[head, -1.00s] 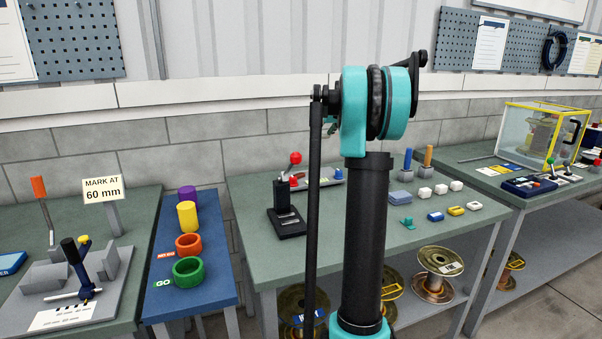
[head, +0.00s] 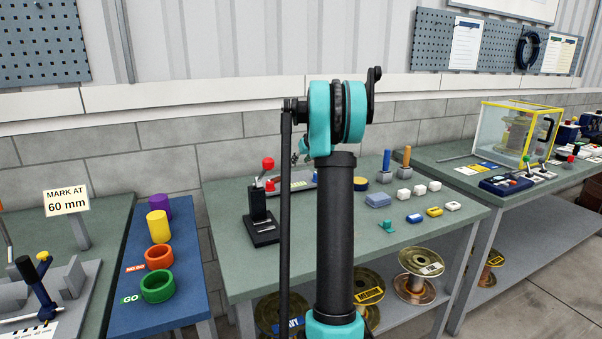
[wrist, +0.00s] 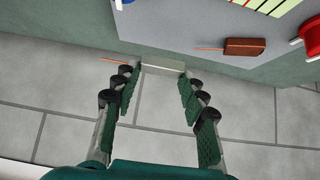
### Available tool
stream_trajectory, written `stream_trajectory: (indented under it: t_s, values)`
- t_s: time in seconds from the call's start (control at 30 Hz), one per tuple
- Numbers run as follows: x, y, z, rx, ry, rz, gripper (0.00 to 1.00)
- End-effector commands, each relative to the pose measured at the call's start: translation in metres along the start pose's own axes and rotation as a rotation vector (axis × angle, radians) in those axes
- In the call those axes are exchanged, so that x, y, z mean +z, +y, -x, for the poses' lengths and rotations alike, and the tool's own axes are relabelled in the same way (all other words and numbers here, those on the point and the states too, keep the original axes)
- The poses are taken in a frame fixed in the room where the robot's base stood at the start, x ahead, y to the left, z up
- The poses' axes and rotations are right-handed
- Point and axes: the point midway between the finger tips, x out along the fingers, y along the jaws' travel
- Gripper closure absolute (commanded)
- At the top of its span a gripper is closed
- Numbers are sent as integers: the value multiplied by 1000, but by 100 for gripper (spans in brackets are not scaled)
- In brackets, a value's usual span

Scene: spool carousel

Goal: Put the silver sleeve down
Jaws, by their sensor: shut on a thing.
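The silver sleeve (wrist: 163,67) shows in the wrist view as a short pale grey piece lying across between my fingertips. My gripper (wrist: 157,77) is shut on it, with a dark finger pad at each end. A thin copper-coloured strand shows just left of the fingertips; I cannot tell whether it is joined to the sleeve. Pale floor or wall blocks lie behind the sleeve, so it is held clear of any surface there. In the head view my own arm hides the sleeve and most of the gripper.
In the wrist view a grey board (wrist: 200,35) with a brown block (wrist: 246,47) lies at the top. The head view shows a middle bench (head: 330,237) with a black lever press (head: 260,212) and small blocks, a blue rack (head: 125,310) at left, and a yellow-framed case (head: 500,140) at right.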

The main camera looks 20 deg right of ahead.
Motion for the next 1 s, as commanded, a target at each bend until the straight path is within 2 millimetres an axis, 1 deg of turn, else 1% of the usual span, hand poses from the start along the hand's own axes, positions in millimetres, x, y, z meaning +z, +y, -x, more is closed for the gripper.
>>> stream_trajectory:
  t_s: [0.07, 0.27, 0.5, 0.9, 0.93, 1.0]
  values:
    - [7, 0, -7, 0, 0, 0, 81]
    - [15, 0, -15, 0, 0, 0, 81]
    - [36, 0, -36, 0, 0, 0, 81]
    - [40, 0, -40, 0, 0, 0, 81]
    - [40, 0, -40, 0, 0, 0, 54]
    - [40, 0, -40, 0, 0, 0, 46]
